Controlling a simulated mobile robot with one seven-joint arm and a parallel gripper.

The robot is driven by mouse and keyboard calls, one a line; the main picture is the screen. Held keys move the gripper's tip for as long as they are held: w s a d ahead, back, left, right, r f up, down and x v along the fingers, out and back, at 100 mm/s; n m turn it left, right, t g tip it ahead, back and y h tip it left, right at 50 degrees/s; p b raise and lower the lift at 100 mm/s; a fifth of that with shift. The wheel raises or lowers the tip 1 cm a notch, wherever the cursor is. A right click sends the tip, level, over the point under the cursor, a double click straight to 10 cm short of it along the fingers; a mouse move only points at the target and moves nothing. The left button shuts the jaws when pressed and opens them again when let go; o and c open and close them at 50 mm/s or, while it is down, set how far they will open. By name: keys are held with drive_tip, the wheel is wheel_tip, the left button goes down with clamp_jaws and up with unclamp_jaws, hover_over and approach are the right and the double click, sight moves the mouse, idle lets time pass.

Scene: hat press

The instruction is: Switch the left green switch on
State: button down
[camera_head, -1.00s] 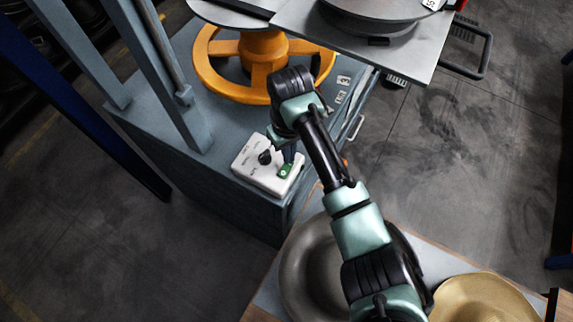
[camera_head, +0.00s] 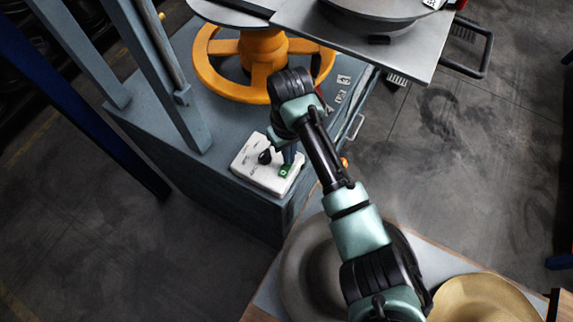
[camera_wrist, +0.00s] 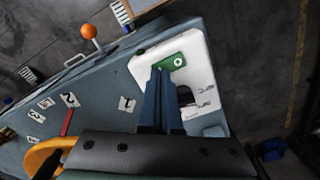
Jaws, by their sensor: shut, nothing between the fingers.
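A white control box (camera_head: 258,174) sits on the corner of the blue-grey machine base. On it is a green switch (camera_head: 285,171) with a white round mark; it also shows in the wrist view (camera_wrist: 174,62). My gripper (camera_head: 288,157) is shut and empty, pointing down over the box. In the wrist view its blue fingers (camera_wrist: 160,72) are together, with their tips right at the green switch's near edge. I cannot tell whether they touch it. A black knob (camera_head: 265,157) is beside the switch. A small dark green part (camera_wrist: 140,52) shows at the box edge.
An orange handwheel (camera_head: 238,92) and grey upright posts (camera_head: 165,75) stand on the base. A metal plate (camera_head: 412,50) overhangs at the top. A grey hat-shaped form (camera_head: 310,270) and a gold one (camera_head: 482,300) lie in front. An orange ball knob (camera_wrist: 88,31) is at the base side.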

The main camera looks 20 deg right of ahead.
drive_tip(key=shift+f+b, duration=0.35)
drive_tip(key=shift+f, duration=0.25)
idle(0.3)
wheel_tip(320, 180, up, 7)
drive_tip(key=p, duration=0.7)
idle(0.6)
